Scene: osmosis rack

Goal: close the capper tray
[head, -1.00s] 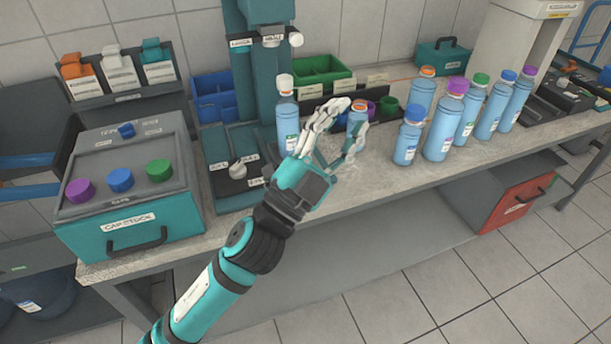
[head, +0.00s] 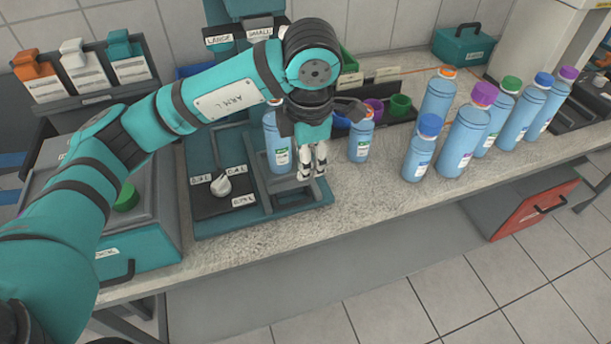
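The capper (head: 245,40) is a teal machine with labels for large and small at the back of the bench. Its teal tray (head: 290,206) sits at its foot, reaching toward the bench's front edge. My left gripper (head: 312,174) points down over the tray, just right of the bottle. Its fingers are close together with nothing seen between them. I cannot tell whether they touch the tray. My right gripper is not in view.
A small blue bottle (head: 361,138) stands right of the tray, and several larger capped bottles (head: 464,133) stand further right. The cap stock box (head: 150,225) is partly behind my arm.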

